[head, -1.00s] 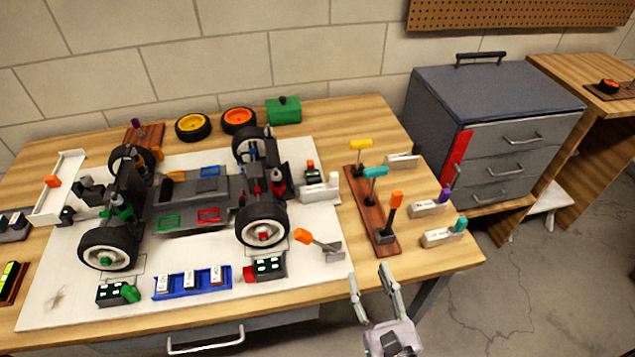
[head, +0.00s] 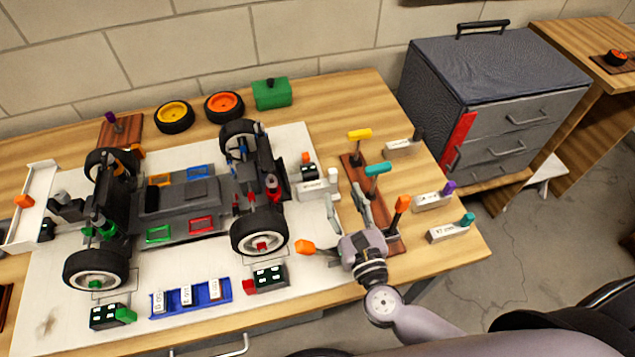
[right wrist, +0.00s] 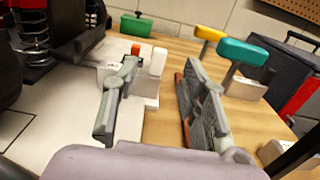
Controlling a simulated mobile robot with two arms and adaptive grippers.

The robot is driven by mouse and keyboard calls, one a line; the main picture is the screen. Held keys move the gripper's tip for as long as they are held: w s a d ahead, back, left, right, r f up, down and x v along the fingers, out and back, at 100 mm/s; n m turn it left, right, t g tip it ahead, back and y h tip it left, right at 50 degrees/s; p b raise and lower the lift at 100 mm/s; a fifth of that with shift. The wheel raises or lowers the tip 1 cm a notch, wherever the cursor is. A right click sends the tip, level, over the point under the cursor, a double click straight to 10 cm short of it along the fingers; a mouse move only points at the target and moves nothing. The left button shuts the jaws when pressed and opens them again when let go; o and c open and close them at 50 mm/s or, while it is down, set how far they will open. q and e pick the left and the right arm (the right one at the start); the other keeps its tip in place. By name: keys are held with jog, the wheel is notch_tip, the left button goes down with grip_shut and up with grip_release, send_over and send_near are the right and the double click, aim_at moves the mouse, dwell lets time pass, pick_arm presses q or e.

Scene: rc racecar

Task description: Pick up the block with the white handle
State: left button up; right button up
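The white block with the white handle (head: 318,187) sits at the right edge of the white board, beside the car's front right area. In the right wrist view its upright white handle (right wrist: 158,61) shows between and beyond my fingers. My right gripper (head: 345,202) is open and empty, with its fingers pointing toward this block from the near side. It also shows in the right wrist view (right wrist: 160,75), one finger on each side of the line to the handle. The left finger covers part of the block. My left gripper is not in view.
A brown rack (head: 353,173) with yellow, teal and orange T-handled tools stands close to the right of my gripper. The car chassis (head: 185,207) is to the left. An orange-handled tool (head: 305,247) lies nearby. White blocks (head: 450,233) line the table's right side.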

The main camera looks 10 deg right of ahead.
aim_at(334, 174)
jog(key=w, duration=0.3)
jog(key=shift+w, duration=0.1)
jog(key=shift+w+r+p, duration=0.1)
jog(key=shift+w+p, duration=0.15)
jog(key=shift+p, duration=0.05)
jog(key=w+p, duration=0.1)
jog(key=w, duration=0.3)
jog(key=shift+w+a, duration=0.1)
jog(key=shift+w, duration=0.35)
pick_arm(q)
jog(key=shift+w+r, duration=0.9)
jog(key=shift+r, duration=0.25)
pick_arm(e)
jog(key=shift+c, duration=0.4)
grip_shut()
